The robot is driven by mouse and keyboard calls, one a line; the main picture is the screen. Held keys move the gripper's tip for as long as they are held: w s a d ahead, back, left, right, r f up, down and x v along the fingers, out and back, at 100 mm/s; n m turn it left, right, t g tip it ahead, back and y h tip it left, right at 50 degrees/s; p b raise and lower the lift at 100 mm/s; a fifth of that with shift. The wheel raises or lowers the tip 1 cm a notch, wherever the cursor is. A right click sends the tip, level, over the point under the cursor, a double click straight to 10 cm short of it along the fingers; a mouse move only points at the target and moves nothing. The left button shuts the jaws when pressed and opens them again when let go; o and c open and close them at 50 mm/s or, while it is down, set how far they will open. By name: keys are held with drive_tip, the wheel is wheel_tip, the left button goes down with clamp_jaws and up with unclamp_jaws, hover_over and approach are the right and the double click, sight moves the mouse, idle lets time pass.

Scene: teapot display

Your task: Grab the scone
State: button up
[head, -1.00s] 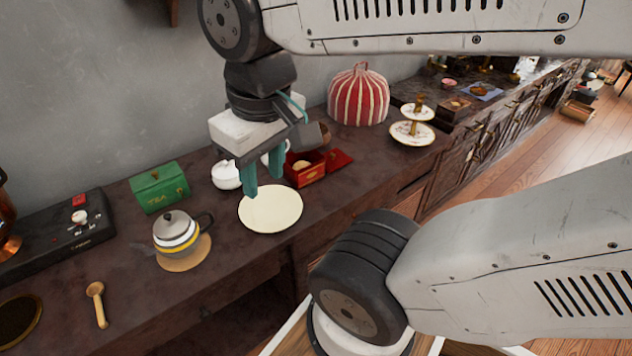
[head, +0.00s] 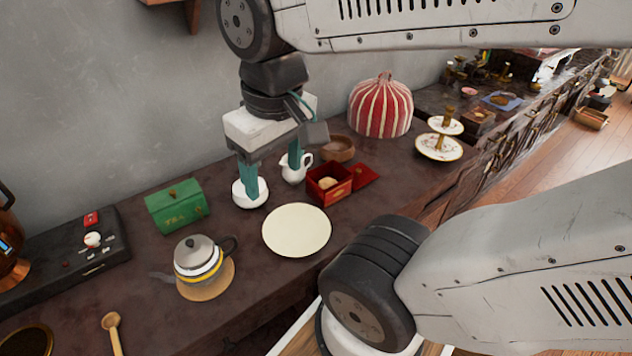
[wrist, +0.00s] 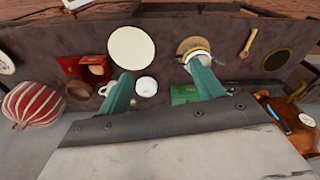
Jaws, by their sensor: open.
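A small pale tan piece, probably the scone (head: 328,184), lies inside the open red box (head: 341,193) on the dark counter. In the wrist view it shows in the red box at the left (wrist: 96,70). My gripper (head: 274,180) points down with its two teal fingers apart and nothing between them. The scone is outside the fingers, beyond the right one in the head view.
A cream plate (head: 297,230) lies in front of the box. The white pot (head: 240,196), white jug (head: 292,172) and brown bowl (head: 338,148) crowd the gripper. A green tea box (head: 178,206) and grey teapot (head: 198,257) stand left. A striped cosy (head: 381,105) stands behind.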

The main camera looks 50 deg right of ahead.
drive_tip(key=w+d+f+m, duration=0.2)
drive_tip(key=w+d+f, duration=0.2)
drive_tip(key=w+d, duration=0.35)
drive_tip(key=m+g, duration=0.1)
drive_tip(key=m, duration=0.4)
hover_over(329, 182)
wheel_tip(329, 182, down, 20)
drive_tip(key=shift+f, duration=0.1)
wheel_tip(329, 182, down, 8)
drive_tip(key=shift+r, duration=0.25)
drive_tip(key=c, duration=0.6)
